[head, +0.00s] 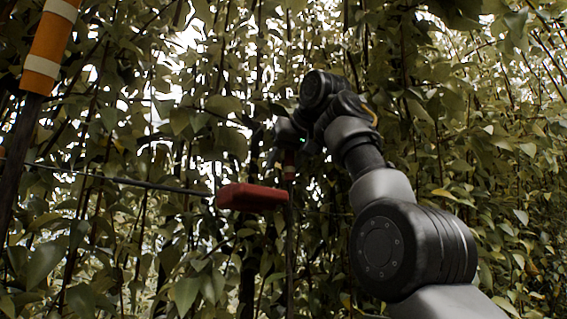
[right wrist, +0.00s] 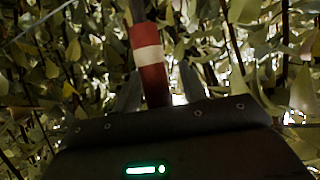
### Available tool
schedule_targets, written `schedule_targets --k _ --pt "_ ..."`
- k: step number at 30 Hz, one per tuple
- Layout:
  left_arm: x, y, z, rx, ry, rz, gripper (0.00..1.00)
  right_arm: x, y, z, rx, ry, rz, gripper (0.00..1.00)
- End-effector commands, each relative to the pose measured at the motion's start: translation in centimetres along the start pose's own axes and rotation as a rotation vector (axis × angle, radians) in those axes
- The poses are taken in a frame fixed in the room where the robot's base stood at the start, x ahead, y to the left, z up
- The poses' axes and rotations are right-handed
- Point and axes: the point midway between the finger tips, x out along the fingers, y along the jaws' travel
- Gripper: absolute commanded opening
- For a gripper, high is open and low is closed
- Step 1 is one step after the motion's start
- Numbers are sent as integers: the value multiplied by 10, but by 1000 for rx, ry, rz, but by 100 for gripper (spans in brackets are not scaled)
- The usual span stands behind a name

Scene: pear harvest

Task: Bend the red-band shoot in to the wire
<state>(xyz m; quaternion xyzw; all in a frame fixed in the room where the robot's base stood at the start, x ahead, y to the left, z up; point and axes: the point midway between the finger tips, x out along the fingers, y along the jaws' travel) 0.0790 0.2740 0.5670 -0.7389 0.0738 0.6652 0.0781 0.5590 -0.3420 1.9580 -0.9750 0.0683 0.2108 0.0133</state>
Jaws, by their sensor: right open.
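In the right wrist view the band (right wrist: 149,62) is red with a white stripe, and the shoot leans slightly. My right gripper (right wrist: 157,85) is open, its dark fingers on either side of the band. The band lies between or just beyond them; contact cannot be told. The wire (head: 120,182) runs across the left of the head view toward a red block (head: 252,197). My left gripper is out of view.
An orange band with white stripes (head: 52,45) wraps a dark stem at the upper left. Dense leaves (head: 470,130) and thin stems surround my right arm. The red block sits close below my right gripper.

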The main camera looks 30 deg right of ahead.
Motion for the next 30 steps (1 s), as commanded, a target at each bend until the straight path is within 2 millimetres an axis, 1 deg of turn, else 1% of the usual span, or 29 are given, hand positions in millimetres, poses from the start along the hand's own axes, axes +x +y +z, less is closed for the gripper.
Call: schedule_targets --k 4,9,15,18,21,30 --pt "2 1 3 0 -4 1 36 -20 -1 0 -1 3 0 42" --pt "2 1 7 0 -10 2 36 -55 -2 0 -2 3 -1 42" --pt "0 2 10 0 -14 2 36 -88 -2 -2 -1 2 0 42" --pt "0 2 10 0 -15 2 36 -97 -2 -1 -2 1 0 42" --pt "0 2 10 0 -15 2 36 -102 -2 -1 -2 0 0 42" --pt "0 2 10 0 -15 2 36 -103 -2 -1 -2 -1 0 42"
